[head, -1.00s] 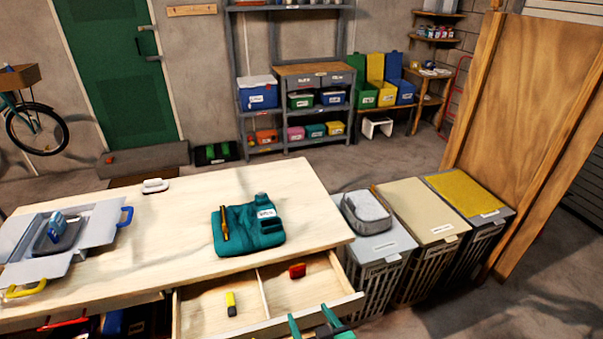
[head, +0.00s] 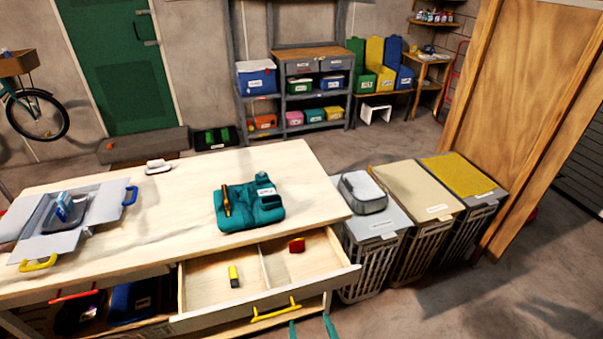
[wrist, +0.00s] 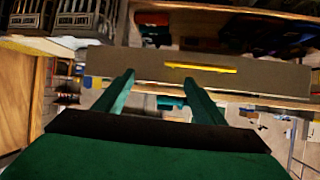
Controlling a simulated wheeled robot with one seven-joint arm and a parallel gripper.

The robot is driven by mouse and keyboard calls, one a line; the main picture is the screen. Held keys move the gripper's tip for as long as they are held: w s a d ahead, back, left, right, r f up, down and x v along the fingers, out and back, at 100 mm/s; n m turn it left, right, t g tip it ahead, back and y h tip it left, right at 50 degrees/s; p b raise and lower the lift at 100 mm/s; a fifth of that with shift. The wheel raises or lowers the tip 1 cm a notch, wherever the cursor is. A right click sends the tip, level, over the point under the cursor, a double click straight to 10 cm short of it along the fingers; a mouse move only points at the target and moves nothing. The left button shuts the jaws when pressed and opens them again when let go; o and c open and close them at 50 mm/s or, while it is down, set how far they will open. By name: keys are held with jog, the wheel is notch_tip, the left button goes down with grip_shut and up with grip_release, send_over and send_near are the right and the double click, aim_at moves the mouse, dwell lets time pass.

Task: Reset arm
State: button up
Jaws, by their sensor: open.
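My gripper shows its two green fingertips (head: 311,328) at the bottom edge of the head view, in front of the open drawer (head: 213,283). In the wrist view my gripper (wrist: 160,92) has its green fingers spread apart with nothing between them. The drawer front with its yellow handle (head: 276,309) lies beyond the fingers, and they look apart from it. The yellow handle also shows in the wrist view (wrist: 200,67). The rest of my arm is out of the head view.
The pulled-out drawer holds a yellow-and-black item (head: 234,277) and a red item (head: 297,245). A teal bag (head: 250,208) and an open grey box (head: 60,243) are on the workbench (head: 160,200). Lidded hampers (head: 384,220) stand to its right. Floor at lower right is clear.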

jog(key=s+f+m+t+h, duration=0.1)
jog(key=s+f+m+h, duration=0.15)
jog(key=s, duration=1.35)
jog(key=s+a+r+t, duration=0.2)
jog(key=s+r, duration=0.4)
jog(key=s, duration=0.5)
jog(key=shift+a+n, duration=0.25)
jog(key=shift+n, duration=0.1)
jog(key=shift+r, duration=0.1)
